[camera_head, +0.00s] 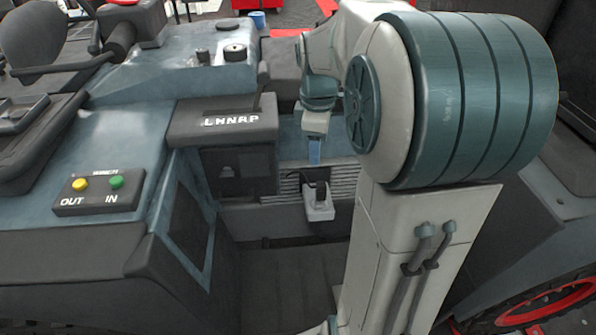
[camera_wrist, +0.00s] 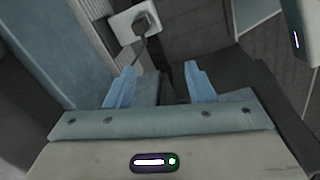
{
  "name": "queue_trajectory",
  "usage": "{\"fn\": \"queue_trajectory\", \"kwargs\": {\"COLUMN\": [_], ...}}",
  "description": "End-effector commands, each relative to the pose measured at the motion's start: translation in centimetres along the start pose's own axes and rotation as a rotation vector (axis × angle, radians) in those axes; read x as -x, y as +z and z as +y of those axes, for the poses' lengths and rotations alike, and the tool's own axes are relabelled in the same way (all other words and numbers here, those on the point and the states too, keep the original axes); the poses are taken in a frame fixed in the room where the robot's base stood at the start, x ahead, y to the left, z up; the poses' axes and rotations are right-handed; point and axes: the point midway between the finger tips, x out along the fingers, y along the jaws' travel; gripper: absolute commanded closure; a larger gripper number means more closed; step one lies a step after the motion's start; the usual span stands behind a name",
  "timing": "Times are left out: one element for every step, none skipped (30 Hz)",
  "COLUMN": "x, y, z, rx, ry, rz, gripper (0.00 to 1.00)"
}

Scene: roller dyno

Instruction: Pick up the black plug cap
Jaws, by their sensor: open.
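A small black piece, which looks like the black plug cap (camera_wrist: 143,24), sits on a pale square fitting (camera_wrist: 124,24) near the top of the wrist view. A dark strip runs down from it. In the head view a dark piece (camera_head: 319,187) shows on the pale fitting (camera_head: 318,210) at the front of the machine, low in the middle. My gripper (camera_wrist: 161,82) is open, with its two blue fingers apart and nothing seen between them. The fitting lies beyond the fingertips, toward the left finger. In the head view my gripper (camera_head: 314,150) is above the fitting, partly hidden by my arm.
A ribbed grille (camera_head: 345,180) lies behind the fitting. A dark overhanging block with white letters (camera_head: 222,121) stands to its left. A panel with yellow and green buttons (camera_head: 98,190) and black knobs (camera_head: 235,53) are farther left. Open space shows below the fitting.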

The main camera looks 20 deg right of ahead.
Motion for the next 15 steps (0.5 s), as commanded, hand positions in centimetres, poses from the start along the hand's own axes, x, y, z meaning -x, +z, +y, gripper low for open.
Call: {"fn": "queue_trajectory", "kwargs": {"x": [-2.7, -3.3, -4.0, -4.5, -4.9, -5.3, -5.6, -5.8, -6.0, -6.2, -6.4, -6.9, -7.3, -7.8, -8.5], "y": [0.5, 0.7, 1.0, 1.2, 1.4, 1.6, 1.8, 1.9, 2.0, 2.0, 2.1, 2.1, 2.1, 2.1, 2.1], "z": [1.2, 1.8, 2.5, 3.0, 3.5, 3.9, 4.2, 4.4, 4.7, 4.8, 4.9, 4.9, 4.9, 4.9, 4.8], "rx": [0.052, 0.088, 0.131, 0.160, 0.185, 0.214, 0.233, 0.250, 0.265, 0.275, 0.281, 0.287, 0.289, 0.291, 0.291], "ry": [-0.013, -0.021, -0.030, -0.034, -0.039, -0.043, -0.048, -0.051, -0.052, -0.054, -0.056, -0.058, -0.059, -0.059, -0.059], "rz": [0.001, 0.002, 0.003, 0.005, 0.007, 0.009, 0.011, 0.012, 0.014, 0.015, 0.016, 0.016, 0.016, 0.016, 0.016], "gripper": [0.51, 0.51, 0.51, 0.51, 0.51, 0.51, 0.51, 0.51, 0.51, 0.51, 0.51, 0.51, 0.51, 0.51, 0.51]}}
